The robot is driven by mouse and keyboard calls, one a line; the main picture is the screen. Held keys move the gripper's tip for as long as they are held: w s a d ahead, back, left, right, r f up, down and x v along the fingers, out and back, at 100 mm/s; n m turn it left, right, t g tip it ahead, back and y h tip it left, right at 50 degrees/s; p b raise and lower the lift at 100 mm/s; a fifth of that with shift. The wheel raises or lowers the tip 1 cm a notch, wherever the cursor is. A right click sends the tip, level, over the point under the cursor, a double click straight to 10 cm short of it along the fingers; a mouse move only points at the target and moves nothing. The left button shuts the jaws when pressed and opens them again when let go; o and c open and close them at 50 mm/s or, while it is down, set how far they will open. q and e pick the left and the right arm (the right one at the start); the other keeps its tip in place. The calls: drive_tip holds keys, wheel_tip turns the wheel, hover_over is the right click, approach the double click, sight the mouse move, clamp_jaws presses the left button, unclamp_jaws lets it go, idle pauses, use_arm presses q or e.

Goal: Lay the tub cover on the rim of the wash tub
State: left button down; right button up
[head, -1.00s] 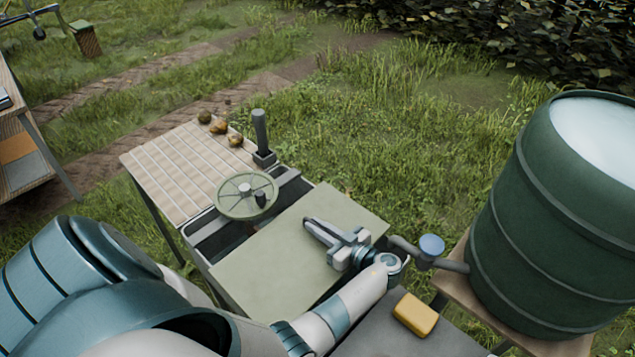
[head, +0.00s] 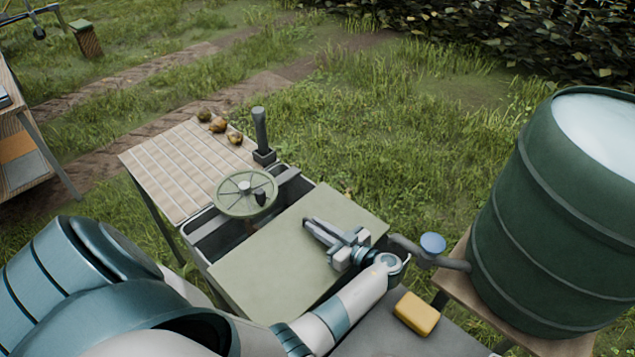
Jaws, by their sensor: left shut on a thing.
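The tub cover (head: 275,265) is a flat pale green panel. It lies over the right part of the wash tub (head: 207,243), whose dark inside shows to the left of the cover. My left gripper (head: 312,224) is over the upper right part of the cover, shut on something. What lies between its fingers is hidden, but it appears to be the cover's handle. The cover looks level and at rim height; whether it touches the rim all round I cannot tell. My right gripper is not in view.
A tap (head: 432,244) reaches from the green barrel (head: 545,220). Yellow soap (head: 416,313) lies in front.

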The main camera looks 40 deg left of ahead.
use_arm(q)
drive_tip(key=shift+f, duration=0.1)
idle(0.3)
drive_tip(key=c, duration=1.7)
unclamp_jaws()
drive_tip(key=shift+f, duration=0.1)
